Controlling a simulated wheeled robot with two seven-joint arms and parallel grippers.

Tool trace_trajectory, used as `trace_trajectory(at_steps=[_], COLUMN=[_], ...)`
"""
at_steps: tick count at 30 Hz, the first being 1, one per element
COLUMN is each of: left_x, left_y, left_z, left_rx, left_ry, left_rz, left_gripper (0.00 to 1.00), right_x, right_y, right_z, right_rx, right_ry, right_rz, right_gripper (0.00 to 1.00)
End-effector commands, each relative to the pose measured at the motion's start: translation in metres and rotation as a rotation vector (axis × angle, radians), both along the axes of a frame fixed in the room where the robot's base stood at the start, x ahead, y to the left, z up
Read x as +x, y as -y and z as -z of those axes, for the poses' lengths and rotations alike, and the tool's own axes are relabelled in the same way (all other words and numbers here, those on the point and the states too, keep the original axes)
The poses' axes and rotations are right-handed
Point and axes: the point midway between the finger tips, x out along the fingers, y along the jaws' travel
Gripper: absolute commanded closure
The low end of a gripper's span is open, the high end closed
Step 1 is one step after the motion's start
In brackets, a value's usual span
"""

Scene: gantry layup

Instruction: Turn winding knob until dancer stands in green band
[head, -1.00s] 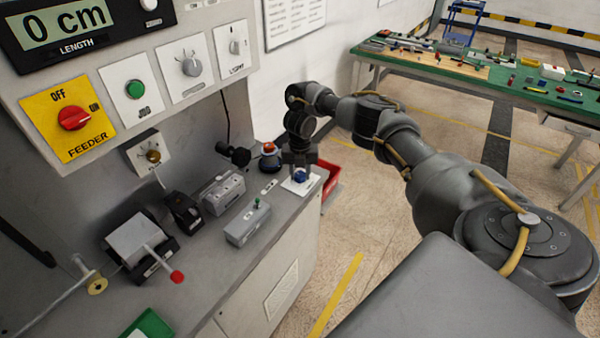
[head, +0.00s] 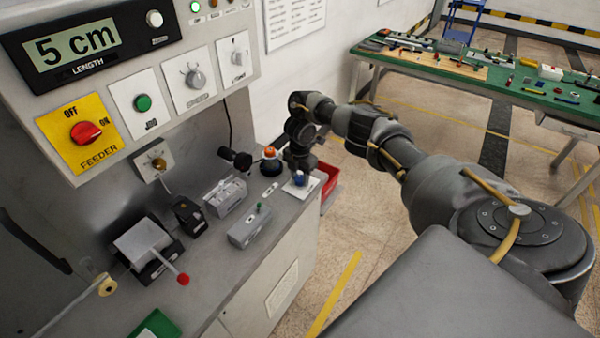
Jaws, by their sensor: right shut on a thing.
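The winding knob appears to be the blue knob (head: 299,179) on a white plate at the far right end of the grey bench. My right gripper (head: 299,170) points down over this knob and is shut on it, hiding part of it. A length display (head: 75,46) at the upper left reads 5 cm. I cannot make out a dancer or a green band for certain. My left gripper is not in view.
The feeder switch (head: 85,132) is red on a yellow plate, beside a green jog button (head: 143,102). An orange-topped device (head: 270,160) stands close to my right gripper. A lever with a red ball (head: 183,279) sticks out at the bench front. A red bin (head: 327,180) lies beyond the bench end.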

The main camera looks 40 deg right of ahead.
Motion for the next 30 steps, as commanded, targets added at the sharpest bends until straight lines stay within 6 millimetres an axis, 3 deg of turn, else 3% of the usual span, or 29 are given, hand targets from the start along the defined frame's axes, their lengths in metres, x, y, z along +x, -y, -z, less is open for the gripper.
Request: trace_trajectory(at_steps=[15,30], left_x=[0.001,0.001], left_y=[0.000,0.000], left_z=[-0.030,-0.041], left_rx=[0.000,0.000], left_ry=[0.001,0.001], left_rz=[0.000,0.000], left_gripper=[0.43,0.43], right_x=[0.000,0.000], right_y=[0.000,0.001], right_z=[-0.002,-0.001], right_rx=[0.000,-0.001], right_ry=[0.001,0.002], right_rz=[0.461,0.683], right_gripper=[0.87,0.87])
